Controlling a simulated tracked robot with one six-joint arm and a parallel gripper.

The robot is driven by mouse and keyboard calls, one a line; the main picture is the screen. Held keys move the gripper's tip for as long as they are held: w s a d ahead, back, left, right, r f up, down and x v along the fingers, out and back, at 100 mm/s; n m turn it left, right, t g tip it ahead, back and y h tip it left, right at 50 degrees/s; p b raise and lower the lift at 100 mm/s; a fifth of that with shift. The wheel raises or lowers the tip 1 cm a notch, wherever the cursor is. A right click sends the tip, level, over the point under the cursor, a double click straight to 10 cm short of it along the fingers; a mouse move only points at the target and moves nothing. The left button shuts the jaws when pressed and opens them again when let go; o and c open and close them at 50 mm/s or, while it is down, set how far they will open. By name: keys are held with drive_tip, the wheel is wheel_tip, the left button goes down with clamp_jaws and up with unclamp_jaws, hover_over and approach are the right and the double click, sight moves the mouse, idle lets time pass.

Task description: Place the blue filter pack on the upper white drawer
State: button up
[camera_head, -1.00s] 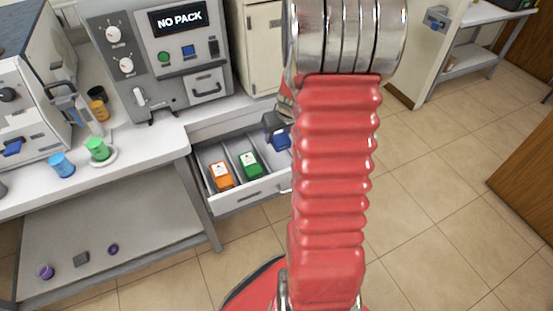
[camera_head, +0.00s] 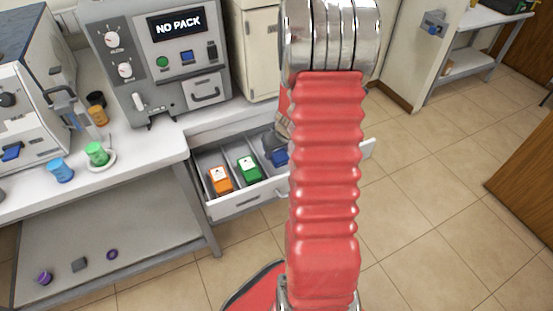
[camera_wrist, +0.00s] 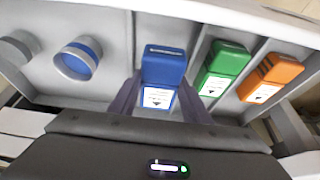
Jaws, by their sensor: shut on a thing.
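The blue filter pack (camera_wrist: 163,68) has a white label and sits between the two fingers of my gripper (camera_wrist: 160,104) in the wrist view. My gripper is shut on it. In the head view the blue pack (camera_head: 280,157) shows just left of my red arm, at the open white drawer (camera_head: 238,203), with my gripper (camera_head: 272,142) partly hidden behind the arm. The pack is to the right of the green pack in its compartment. I cannot tell whether it touches the drawer floor.
A green pack (camera_head: 249,169) and an orange pack (camera_head: 220,180) stand in drawer compartments. The wrist view shows round items with a blue one (camera_wrist: 77,58) in another compartment. A grey machine (camera_head: 165,55) reading "NO PACK" stands on the bench behind. Thin dividers separate the compartments.

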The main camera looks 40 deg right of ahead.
drive_tip(key=shift+f, duration=1.95)
drive_tip(key=o, duration=0.9)
drive_tip(key=shift+f, duration=0.1)
drive_tip(key=shift+c, duration=0.2)
drive_tip(key=v, duration=1.2)
drive_tip(key=shift+a, duration=0.1)
